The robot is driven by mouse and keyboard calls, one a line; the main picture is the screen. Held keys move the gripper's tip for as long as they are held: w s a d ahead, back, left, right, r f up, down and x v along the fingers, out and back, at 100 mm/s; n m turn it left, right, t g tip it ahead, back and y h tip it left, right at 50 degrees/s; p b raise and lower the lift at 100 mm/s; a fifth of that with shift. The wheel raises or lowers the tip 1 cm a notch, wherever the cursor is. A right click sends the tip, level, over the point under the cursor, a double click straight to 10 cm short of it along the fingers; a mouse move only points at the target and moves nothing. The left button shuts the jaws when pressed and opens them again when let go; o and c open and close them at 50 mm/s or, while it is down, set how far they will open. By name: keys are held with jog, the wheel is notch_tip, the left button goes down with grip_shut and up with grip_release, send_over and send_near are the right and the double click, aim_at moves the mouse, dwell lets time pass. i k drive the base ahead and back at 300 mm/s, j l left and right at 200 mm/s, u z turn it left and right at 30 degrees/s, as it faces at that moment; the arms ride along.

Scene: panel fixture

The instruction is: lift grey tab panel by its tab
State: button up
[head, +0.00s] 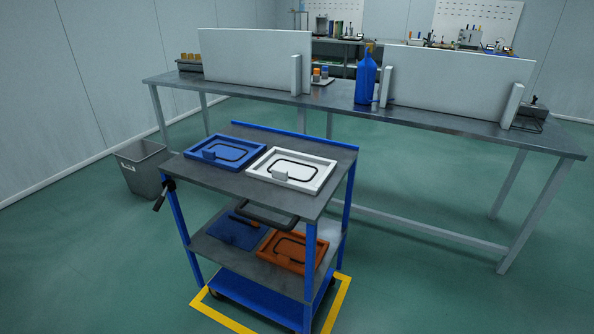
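A white panel (318,183) lies flat on the cart's top shelf, on the right. It has a raised rim, a black loop on its face and a small grey upright tab (280,176) at its near left edge. A blue panel (196,143) of the same kind lies to its left, with a blue tab (208,155). No panel on the top shelf looks grey all over; the grey tab is on the white one. My gripper is not in view.
The cart (222,185) stands within yellow floor tape (228,322). Its middle shelf holds an orange panel (268,262) and a flat blue piece (228,233). A long bench (430,122) behind carries white boards and a blue bottle (366,78). A grey bin (142,170) stands left.

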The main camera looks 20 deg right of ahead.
aim_at(296, 171)
jog(key=i+l, duration=0.15)
jog(key=l, duration=0.25)
jog(key=i+l+u, duration=0.15)
jog(key=l, duration=0.2)
jog(key=i+l, duration=0.15)
jog(key=l, duration=0.25)
jog(key=i+l+u, duration=0.15)
jog(key=l, duration=0.25)
jog(key=i+l+u, duration=0.2)
jog(key=i+l, duration=0.45)
